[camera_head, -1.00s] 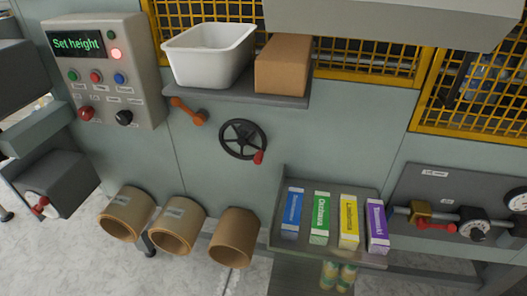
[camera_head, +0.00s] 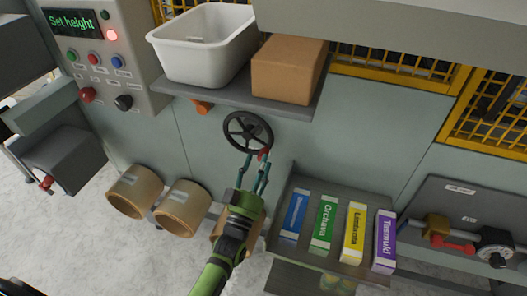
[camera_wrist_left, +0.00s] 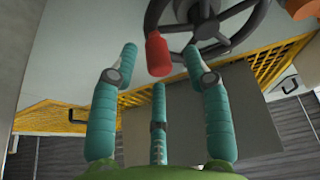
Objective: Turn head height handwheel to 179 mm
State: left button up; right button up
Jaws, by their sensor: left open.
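The black handwheel (camera_head: 248,132) with spokes is on the grey-green machine panel below the shelf. Its red knob (camera_head: 263,154) is at the lower right of the rim. In the left wrist view the red knob (camera_wrist_left: 158,54) sticks out between the fingertips, in front of the wheel rim (camera_wrist_left: 215,22). My left gripper (camera_head: 258,164) is open just below the knob, its teal fingers spread around it with visible gaps in the wrist view (camera_wrist_left: 160,68). The control box display (camera_head: 74,21) reads "Set height" and a red lamp is lit. My right gripper is out of view.
A shelf (camera_head: 222,97) above the wheel holds a white bin (camera_head: 190,62) and a cardboard box (camera_head: 289,70). An orange lever (camera_head: 203,107) is left of the wheel. A tray (camera_head: 310,260) with several coloured cartons lies lower right.

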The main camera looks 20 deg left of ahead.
aim_at(245, 140)
pick_arm(q)
jog(key=x, duration=0.2)
jog(key=shift+w, duration=0.3)
jog(key=shift+w+d+p, duration=0.1)
jog(key=shift+w+p, duration=0.2)
jog(key=shift+r, duration=0.1)
grip_shut()
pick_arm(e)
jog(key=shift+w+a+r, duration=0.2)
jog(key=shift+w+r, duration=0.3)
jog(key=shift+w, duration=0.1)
pick_arm(q)
jog(key=shift+m, duration=0.3)
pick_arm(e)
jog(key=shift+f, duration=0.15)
